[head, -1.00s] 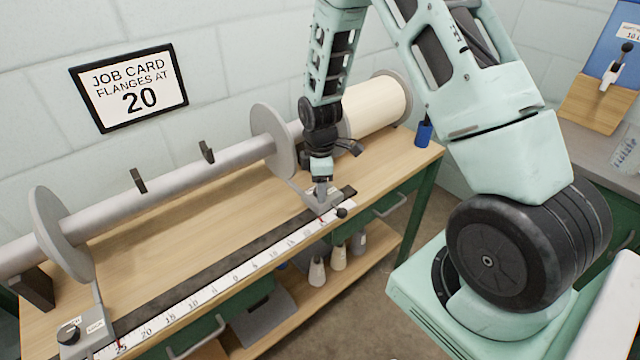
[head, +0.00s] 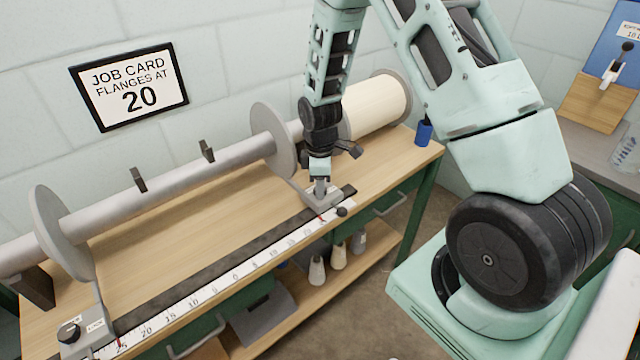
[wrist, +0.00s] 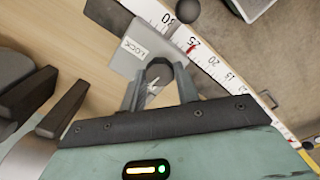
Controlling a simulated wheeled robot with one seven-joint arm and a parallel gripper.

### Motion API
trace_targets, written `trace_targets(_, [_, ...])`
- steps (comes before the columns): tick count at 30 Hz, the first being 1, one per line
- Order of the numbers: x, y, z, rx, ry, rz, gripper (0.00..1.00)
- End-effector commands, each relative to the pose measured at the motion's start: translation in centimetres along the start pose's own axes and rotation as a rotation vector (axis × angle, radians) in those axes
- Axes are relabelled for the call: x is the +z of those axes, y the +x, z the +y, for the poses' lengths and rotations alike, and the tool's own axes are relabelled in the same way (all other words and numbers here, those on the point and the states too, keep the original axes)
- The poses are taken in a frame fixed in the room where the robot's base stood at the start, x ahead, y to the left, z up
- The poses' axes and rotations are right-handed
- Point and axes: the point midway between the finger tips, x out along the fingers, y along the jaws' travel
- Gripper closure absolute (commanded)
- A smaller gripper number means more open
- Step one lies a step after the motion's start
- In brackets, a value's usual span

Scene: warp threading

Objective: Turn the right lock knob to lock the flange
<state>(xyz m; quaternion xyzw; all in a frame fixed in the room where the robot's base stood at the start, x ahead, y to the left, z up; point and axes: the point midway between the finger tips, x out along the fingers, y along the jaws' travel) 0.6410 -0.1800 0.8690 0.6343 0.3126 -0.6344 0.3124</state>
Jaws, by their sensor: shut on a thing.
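The right flange (head: 276,142) is a grey disc on the long bar, with a grey foot (head: 330,203) at the scale. In the wrist view the foot (wrist: 122,62) bears a label reading LOCK (wrist: 135,48). The right lock knob (wrist: 157,70) is dark, with a whitish mark at its base, and sits beside the label. My gripper (head: 321,190) points down at the foot. In the wrist view my gripper (wrist: 158,88) has its two fingers shut on the knob's sides. A red line on the foot meets the scale (wrist: 206,58) near 25. The knob's exact angle is hard to tell.
The left flange (head: 62,232) has its own lock knob (head: 68,331). A black ball (head: 342,212) sticks out at the foot's front. The cream roll (head: 375,108) lies behind my gripper. A job card (head: 130,88) reads flanges at 20. The bench top (head: 160,240) is mostly clear.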

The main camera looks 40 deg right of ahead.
Motion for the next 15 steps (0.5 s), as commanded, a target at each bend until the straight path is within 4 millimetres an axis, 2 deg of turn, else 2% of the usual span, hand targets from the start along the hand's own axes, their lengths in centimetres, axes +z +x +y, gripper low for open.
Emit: trace_targets(15, [-0.01, -0.06, 0.04, 0.001, 0.454, 0.000, 0.92])
